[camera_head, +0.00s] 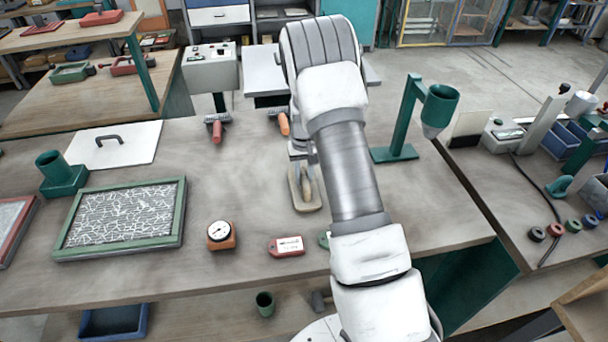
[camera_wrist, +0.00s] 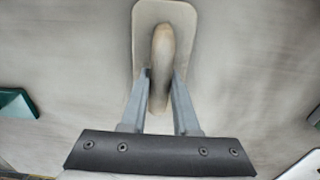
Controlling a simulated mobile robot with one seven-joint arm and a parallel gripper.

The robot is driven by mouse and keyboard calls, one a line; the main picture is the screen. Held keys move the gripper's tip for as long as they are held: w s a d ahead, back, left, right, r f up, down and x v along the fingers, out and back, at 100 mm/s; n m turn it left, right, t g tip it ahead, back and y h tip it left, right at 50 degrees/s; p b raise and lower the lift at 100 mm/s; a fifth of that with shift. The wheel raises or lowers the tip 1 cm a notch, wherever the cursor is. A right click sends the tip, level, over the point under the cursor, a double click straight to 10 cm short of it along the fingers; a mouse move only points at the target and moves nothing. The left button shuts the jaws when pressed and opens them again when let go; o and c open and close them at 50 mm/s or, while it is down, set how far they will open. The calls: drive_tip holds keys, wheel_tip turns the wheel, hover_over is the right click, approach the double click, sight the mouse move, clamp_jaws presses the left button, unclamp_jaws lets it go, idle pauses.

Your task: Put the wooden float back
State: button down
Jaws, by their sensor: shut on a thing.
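The wooden float (camera_head: 304,190) is a pale flat board with rounded corners and a wooden handle on top. It is over the middle of the workbench, left of my arm in the head view. In the wrist view the float (camera_wrist: 187,15) is at the top centre, its handle between my fingers. My gripper (camera_wrist: 162,76) is shut on the handle. In the head view my gripper is mostly hidden behind my arm. I cannot tell whether the float touches the bench or hangs just above it.
Two orange-handled tools (camera_head: 216,127) (camera_head: 283,122) lie behind the float. A green funnel stand (camera_head: 395,153) is to the right. A gauge (camera_head: 221,235) and a red tag (camera_head: 286,246) lie in front. A green-framed panel (camera_head: 122,218) is on the left. Bench between panel and float is clear.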

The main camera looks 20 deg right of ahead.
drive_tip(key=shift+f, duration=0.2)
drive_tip(key=c, duration=0.7)
unclamp_jaws()
drive_tip(key=shift+o, duration=0.2)
drive_tip(key=shift+r, duration=0.1)
